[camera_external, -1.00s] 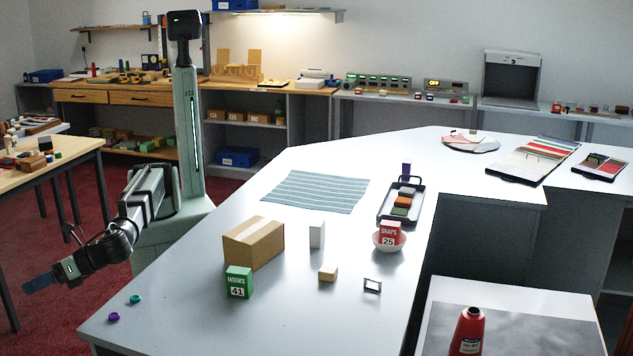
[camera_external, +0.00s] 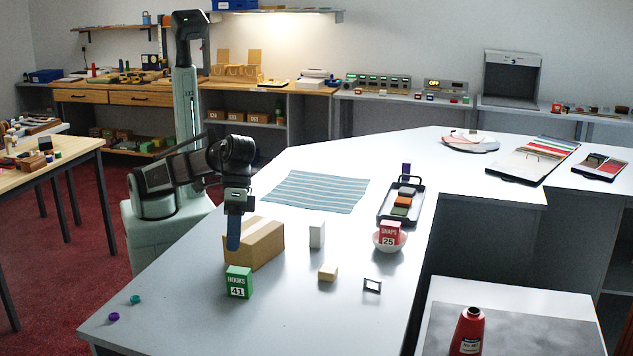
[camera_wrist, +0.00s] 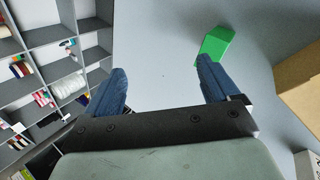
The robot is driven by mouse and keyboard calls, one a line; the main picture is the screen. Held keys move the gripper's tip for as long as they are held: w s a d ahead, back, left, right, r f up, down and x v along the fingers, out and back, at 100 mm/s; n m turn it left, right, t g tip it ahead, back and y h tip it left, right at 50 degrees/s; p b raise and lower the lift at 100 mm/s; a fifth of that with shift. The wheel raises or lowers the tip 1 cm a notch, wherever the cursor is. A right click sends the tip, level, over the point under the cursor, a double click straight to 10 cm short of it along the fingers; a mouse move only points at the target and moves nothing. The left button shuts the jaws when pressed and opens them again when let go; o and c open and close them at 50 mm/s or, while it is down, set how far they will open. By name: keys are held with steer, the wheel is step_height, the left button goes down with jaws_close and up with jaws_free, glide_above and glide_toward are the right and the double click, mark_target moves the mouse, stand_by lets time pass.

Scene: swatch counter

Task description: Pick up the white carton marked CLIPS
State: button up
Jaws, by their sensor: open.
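A plain-looking white carton (camera_external: 317,234) stands upright on the counter, right of the brown cardboard box; no CLIPS lettering can be read on it from here. My gripper (camera_external: 233,238) points down in front of the brown box's left part in the external view, left of the white carton and apart from it. In the wrist view my gripper (camera_wrist: 165,85) has its two blue fingers wide apart, with nothing between them. A pale object (camera_wrist: 308,163) is cut off at the lower right there; I cannot tell what it is.
The brown box (camera_external: 262,243) stands between my gripper and the white carton. A green HOOKS carton (camera_external: 239,283) is close by, also in the wrist view (camera_wrist: 216,44). A small tan block (camera_external: 328,273) and a bowl (camera_external: 389,242) with a red SNAPS carton (camera_external: 390,230) are to the right.

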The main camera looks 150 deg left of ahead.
steer(key=s+a+y, duration=0.3)
steer(key=a+y, duration=0.1)
steer(key=a, duration=0.9)
steer(key=m+g+y, duration=0.2)
steer(key=m+g, duration=0.1)
steer(key=m, duration=0.2)
glide_toward(323, 241)
steer(key=shift+y, duration=0.3)
steer(key=shift+d+x, duration=0.1)
steer(key=shift+x, duration=1.75)
steer(key=shift+d+x, duration=0.15)
steer(key=shift+x, duration=1.75)
steer(key=shift+c, duration=0.2)
steer(key=c, duration=1)
